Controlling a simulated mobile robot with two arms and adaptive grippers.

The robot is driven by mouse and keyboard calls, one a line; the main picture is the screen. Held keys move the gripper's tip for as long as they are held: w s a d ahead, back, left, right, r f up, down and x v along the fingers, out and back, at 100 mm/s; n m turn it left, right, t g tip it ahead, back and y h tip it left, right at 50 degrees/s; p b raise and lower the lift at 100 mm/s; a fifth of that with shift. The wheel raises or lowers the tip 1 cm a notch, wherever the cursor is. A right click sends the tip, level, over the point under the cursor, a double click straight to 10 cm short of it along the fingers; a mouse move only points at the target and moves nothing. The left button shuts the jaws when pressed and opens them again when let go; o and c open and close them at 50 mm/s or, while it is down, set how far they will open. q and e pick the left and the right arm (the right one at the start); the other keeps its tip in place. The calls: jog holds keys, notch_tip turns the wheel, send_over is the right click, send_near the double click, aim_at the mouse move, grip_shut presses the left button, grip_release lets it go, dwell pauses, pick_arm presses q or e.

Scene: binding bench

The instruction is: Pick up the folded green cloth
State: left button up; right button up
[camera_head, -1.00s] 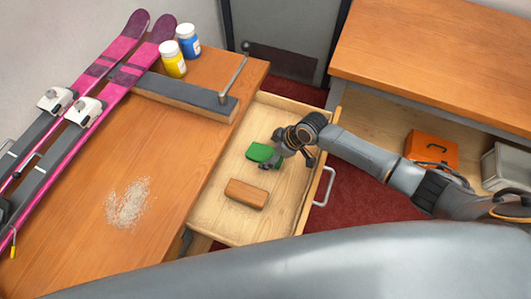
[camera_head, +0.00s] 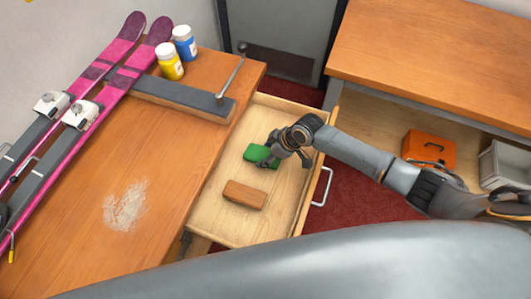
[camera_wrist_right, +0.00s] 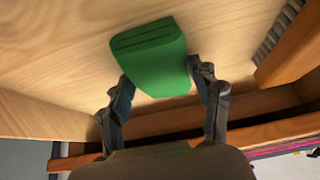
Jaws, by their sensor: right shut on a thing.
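The folded green cloth (camera_head: 257,153) is in the open drawer (camera_head: 222,222), towards its far part. My right gripper (camera_head: 268,161) reaches into the drawer from the right and is shut on the cloth's near end. In the right wrist view the cloth (camera_wrist_right: 150,57) sits between the two fingers (camera_wrist_right: 160,88), with its layered folded edge pointing away from the palm. Whether the cloth still touches the drawer floor, I cannot tell. My left gripper is not in view.
The bench (camera_head: 90,220) on the left holds skis (camera_head: 95,97), a yellow jar (camera_head: 169,62), a blue jar (camera_head: 185,43) and pale powder (camera_head: 124,205). An orange box (camera_head: 429,149) and grey bin (camera_head: 503,165) stand right.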

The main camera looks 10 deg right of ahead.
jog(key=shift+r, duration=0.45)
jog(key=s+r, duration=0.1)
jog(key=r, duration=0.1)
jog(key=s+d+r, duration=0.1)
jog(key=s+r, duration=0.1)
jog(key=r, duration=0.1)
jog(key=s+r, duration=0.1)
jog(key=r, duration=0.1)
jog(key=shift+s+d+r, duration=0.25)
jog(key=shift+d+r, duration=0.05)
jog(key=shift+d, duration=0.05)
jog(key=s+d+r, duration=0.3)
jog(key=s+r, duration=0.1)
jog(key=s, duration=0.4)
jog(key=shift+s+r+b, duration=0.2)
jog(key=shift+s+b, duration=0.1)
jog(key=shift+s, duration=0.1)
